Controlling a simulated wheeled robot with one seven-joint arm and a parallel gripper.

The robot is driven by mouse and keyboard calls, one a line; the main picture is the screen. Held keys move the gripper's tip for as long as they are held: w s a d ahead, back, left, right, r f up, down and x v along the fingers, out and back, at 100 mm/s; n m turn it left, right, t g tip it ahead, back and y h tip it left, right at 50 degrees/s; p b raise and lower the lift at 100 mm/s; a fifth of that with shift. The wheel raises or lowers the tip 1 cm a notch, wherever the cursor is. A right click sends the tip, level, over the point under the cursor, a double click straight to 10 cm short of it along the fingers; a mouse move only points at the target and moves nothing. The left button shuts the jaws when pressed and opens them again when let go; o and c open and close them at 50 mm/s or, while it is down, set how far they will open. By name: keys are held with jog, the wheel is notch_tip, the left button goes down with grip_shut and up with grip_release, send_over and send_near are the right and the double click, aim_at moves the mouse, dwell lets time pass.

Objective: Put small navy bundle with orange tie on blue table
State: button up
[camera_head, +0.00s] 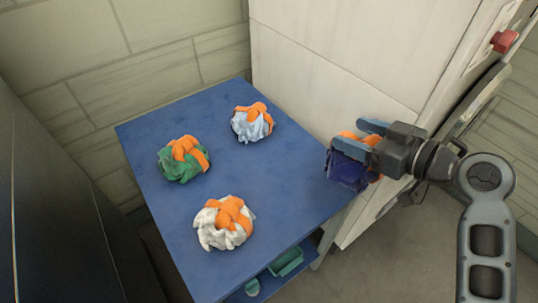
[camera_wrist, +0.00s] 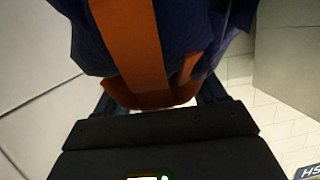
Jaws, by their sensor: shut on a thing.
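The small navy bundle with orange tie (camera_head: 346,171) is held in my gripper (camera_head: 366,137), off the right side of the blue table's top in the head view. My gripper is shut on it, with blue fingers on the bundle. The bundle also fills the top of the wrist view (camera_wrist: 205,38), its orange strap (camera_wrist: 128,40) facing the camera. The blue table (camera_head: 225,180) stands left of the gripper. Its right part is bare. I cannot tell the bundle's exact height above the table level.
On the table are a green bundle (camera_head: 178,164), a light blue bundle (camera_head: 247,126) and a white bundle (camera_head: 218,236), each with an orange tie. A white cabinet (camera_head: 335,75) stands behind the table. Teal items (camera_head: 286,262) lie on a lower shelf.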

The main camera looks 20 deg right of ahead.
aim_at(343, 170)
jog(key=shift+w+a+f+p, duration=0.35)
jog(key=shift+w+a+f, duration=0.85)
jog(key=shift+w+f, duration=0.45)
jog(key=shift+w+a+f+p, duration=0.4)
jog(key=shift+w+a+f, duration=0.85)
jog(key=shift+f, duration=0.65)
jog(key=shift+w+a+f+p, duration=0.35)
jog(key=shift+w+a+f, duration=0.8)
jog(key=shift+w+f, duration=0.55)
jog(key=shift+s+f, duration=0.15)
jog(key=shift+f, duration=0.05)
jog(key=shift+f, duration=0.15)
jog(key=o, duration=1.3)
jog(key=shift+r, duration=0.2)
jog(key=b+v, duration=0.2)
jog(key=v, duration=1)
jog(key=shift+s, duration=0.1)
